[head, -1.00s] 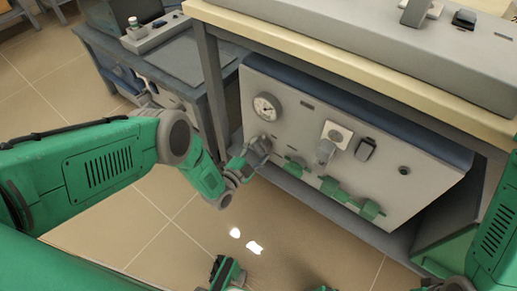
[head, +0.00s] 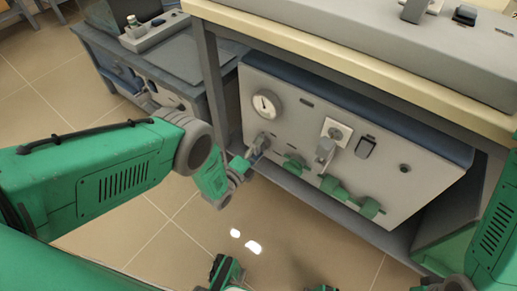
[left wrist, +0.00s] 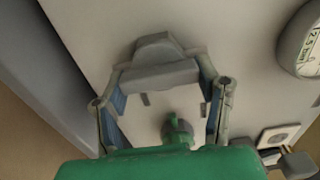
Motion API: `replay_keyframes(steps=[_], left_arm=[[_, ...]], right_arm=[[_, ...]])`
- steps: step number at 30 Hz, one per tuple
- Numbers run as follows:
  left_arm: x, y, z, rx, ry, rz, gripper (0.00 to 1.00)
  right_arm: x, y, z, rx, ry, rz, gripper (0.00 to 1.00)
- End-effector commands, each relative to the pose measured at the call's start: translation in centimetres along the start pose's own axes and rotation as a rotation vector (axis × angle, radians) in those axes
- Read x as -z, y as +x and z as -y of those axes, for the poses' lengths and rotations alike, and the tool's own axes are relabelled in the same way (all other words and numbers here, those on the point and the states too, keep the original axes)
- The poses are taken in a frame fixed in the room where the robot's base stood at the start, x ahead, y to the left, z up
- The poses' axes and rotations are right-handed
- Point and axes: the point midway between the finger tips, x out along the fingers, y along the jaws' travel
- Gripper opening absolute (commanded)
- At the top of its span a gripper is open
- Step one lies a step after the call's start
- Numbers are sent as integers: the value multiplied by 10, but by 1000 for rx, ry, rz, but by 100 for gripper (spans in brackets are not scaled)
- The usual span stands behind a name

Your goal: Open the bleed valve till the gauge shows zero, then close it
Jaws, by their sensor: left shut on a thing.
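The pressure gauge (head: 265,104) is a round white dial at the upper left of the grey panel front. Its needle is dark, but its numbers are too small to read in the head view. It also shows, cut off, in the left wrist view (left wrist: 307,45). Below the gauge, my left gripper (head: 259,144) is against the panel. In the left wrist view, my left gripper (left wrist: 160,80) is shut on a grey bar-shaped handle (left wrist: 158,73), which looks like the bleed valve handle. In the head view the gripper mostly hides it.
Green handles (head: 331,185) stick out along the panel's lower part, right of my gripper. A square white plate with a grey knob (head: 336,133) and a dark switch (head: 366,147) are higher up. The cabinet stands under a bench (head: 350,65). Tiled floor (head: 150,235) is clear in front.

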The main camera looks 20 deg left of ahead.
Motion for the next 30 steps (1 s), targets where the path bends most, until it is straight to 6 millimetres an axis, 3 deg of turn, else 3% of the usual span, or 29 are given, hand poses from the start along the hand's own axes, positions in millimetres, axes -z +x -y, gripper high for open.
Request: replay_keyframes(steps=[15,16,17,26,30], left_arm=[[4,-5,-7,-18,14,-4,29],[4,-5,-7,-18,14,-4,68],[4,-5,-7,-17,14,-4,79],[2,-4,-3,-8,15,-2,79],[2,-17,-4,-10,15,-2,79]], right_arm=[[0,1,0,0,0,0,52],[0,1,0,0,0,0,52],[0,1,0,0,0,0,52],[-1,0,0,0,0,-2,52],[-1,0,0,0,0,-2,52]])
